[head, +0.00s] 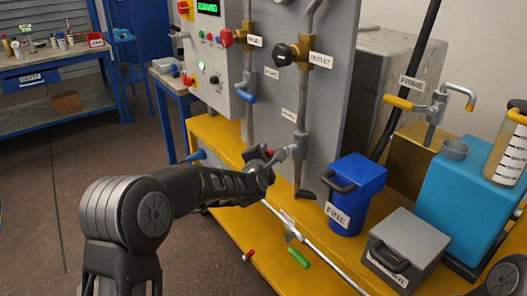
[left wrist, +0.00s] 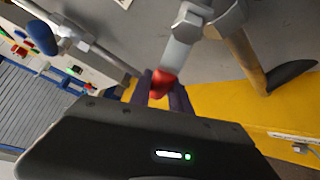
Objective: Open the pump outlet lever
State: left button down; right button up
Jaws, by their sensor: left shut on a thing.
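The lever (head: 281,155) is on a valve low on the right-hand pipe of the grey panel, below a small label that I cannot read clearly. It reaches out to the left from the valve body (head: 299,143). In the left wrist view, the lever is a flat metal bar with a red tip (left wrist: 163,82), joined to a hex-sided metal fitting (left wrist: 205,18). My left gripper (head: 264,160) is shut on the red tip, and its two dark fingers (left wrist: 160,92) lie on either side. My right gripper is out of view.
A blue-handled valve (head: 245,97) is on the left pipe. A black knob (head: 283,54) stands beside the OUTLET label. A blue FINE bin (head: 352,195) and a grey lidded box (head: 403,250) stand to the right. A green-handled metal bar (head: 298,257) lies in front on the yellow base.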

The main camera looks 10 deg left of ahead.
pick_arm(q)
jog(key=shift+s+d+f+n+g+h+p, duration=0.35)
jog(key=shift+f+n+g+p, duration=0.15)
jog(key=shift+g+p, duration=0.15)
jog(key=s+d+f+n+g+h+p, duration=0.3)
jog(key=s+d+n+g+h+p, duration=0.1)
jog(key=p, duration=1.5)
jog(key=shift+s+d+f+n+g+h, duration=0.3)
jog(key=shift+d+g+h, duration=0.35)
jog(key=shift+g, duration=0.5)
jog(key=shift+w+d, duration=0.1)
jog(key=c, duration=1.2)
grip_release()
jog(key=shift+r, duration=0.1)
